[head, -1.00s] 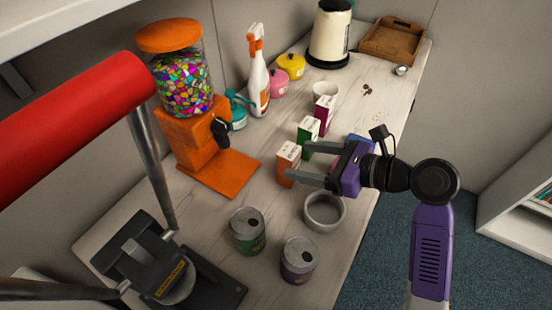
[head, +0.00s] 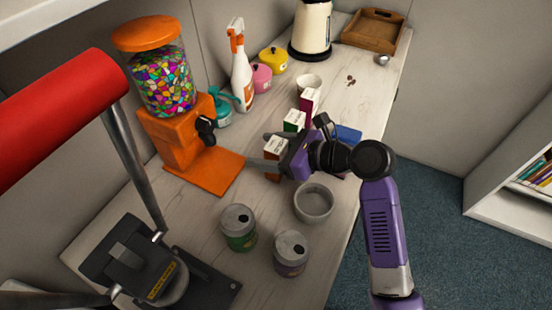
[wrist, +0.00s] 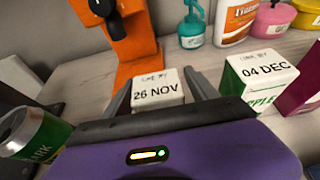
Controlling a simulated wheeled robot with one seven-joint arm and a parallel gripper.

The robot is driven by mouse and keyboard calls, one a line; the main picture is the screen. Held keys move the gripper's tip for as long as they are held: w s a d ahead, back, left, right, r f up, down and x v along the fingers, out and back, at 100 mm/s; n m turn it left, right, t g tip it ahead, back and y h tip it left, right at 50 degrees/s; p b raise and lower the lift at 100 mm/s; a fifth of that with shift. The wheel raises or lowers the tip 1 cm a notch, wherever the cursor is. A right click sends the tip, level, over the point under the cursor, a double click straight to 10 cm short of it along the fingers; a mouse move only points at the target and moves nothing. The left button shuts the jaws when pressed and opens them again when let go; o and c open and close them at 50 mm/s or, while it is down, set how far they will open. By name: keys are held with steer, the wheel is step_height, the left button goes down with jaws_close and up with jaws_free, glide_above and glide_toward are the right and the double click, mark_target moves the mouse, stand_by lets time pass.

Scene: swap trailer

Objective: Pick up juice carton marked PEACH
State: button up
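An orange carton with a white top (head: 276,145) stands upright on the table, partly hidden by my gripper (head: 262,149). In the wrist view its top (wrist: 157,88) reads "26 NOV"; I cannot read a PEACH label. My gripper is open, with one finger on each side of this carton; whether either touches it is unclear. A green carton (head: 294,121) stands just behind it; in the wrist view it (wrist: 262,80) reads "04 DEC", with "PPLE" partly visible on its side. A magenta carton (head: 309,103) stands farther back.
An orange candy dispenser (head: 175,140) stands left of the cartons. A grey bowl (head: 313,203) and two cans (head: 238,228) are in front. A spray bottle (head: 241,80), kettle (head: 312,28) and wooden tray (head: 374,30) stand behind. The table's right edge is close.

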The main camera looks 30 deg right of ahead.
jaws_close()
steer(key=shift+r, duration=0.1)
